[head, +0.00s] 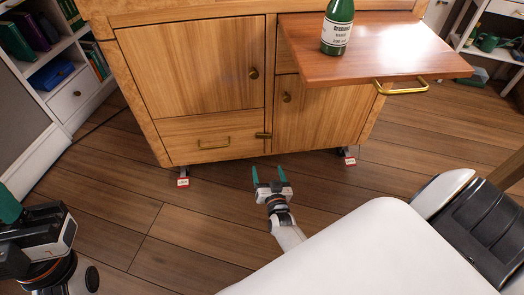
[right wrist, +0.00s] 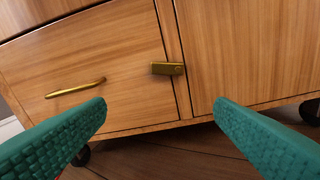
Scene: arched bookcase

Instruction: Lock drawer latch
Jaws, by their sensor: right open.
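The drawer (head: 183,146) is the low, wide wooden front at the lower left of the cabinet, with a brass handle (head: 214,143). It looks shut. The brass latch (head: 263,135) sits at the drawer's right edge; in the right wrist view the latch (right wrist: 168,69) lies roughly level, bridging the drawer edge and the post beside it. My right gripper (head: 269,171) is open and empty, low in front of the cabinet, below the latch and apart from it. My left gripper (head: 10,205) shows only in part at the left edge, far from the drawer.
A pulled-out board (head: 400,60) carrying a green bottle (head: 338,28) juts out above right, with a brass handle at its front. The cabinet (head: 190,70) stands on castors with red-and-white tags. Shelves (head: 40,60) stand at the left. The wooden floor (head: 150,220) ahead is clear.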

